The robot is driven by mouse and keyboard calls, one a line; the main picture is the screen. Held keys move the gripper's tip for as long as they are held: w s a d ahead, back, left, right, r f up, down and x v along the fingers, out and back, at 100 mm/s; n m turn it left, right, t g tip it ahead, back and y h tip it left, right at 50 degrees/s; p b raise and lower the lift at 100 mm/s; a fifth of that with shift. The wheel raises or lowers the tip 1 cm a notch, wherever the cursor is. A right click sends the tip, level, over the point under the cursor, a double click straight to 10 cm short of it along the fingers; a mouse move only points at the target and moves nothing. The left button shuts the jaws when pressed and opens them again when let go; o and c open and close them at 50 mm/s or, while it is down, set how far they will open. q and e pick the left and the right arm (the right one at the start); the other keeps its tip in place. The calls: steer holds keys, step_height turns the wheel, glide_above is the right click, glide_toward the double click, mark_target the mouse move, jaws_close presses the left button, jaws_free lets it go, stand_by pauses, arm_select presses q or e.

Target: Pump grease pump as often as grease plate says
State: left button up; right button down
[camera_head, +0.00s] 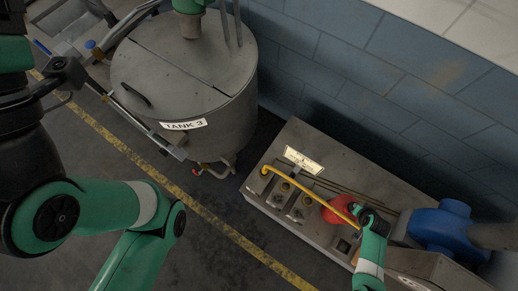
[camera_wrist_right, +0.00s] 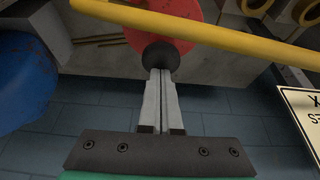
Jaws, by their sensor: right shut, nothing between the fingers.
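A red round body with a black knob (camera_wrist_right: 160,54), seemingly the grease pump, sits on the grey machine; its red part (camera_head: 336,209) shows in the head view. My right gripper (camera_wrist_right: 160,73) is shut and empty, its fingertips at the black knob. I cannot tell whether they touch it. In the head view the right gripper (camera_head: 354,209) is at the right side of the red body. A white plate (camera_head: 303,160), perhaps the grease plate, lies on the machine top; its text is too small to read. My left arm shows, but its gripper does not.
A yellow pipe (camera_head: 308,190) arches over the machine top and passes close to the right gripper (camera_wrist_right: 215,38). A blue motor (camera_head: 447,225) stands right of the gripper. A large tank (camera_head: 185,75) labelled TANK 3 stands left. Open floor lies in front.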

steer(key=shift+f, duration=0.3)
steer(key=shift+r+p, duration=2.2)
steer(key=shift+r, duration=0.25)
step_height(320, 180, up, 6)
steer(key=p, duration=0.5)
steer(key=shift+p, duration=0.35)
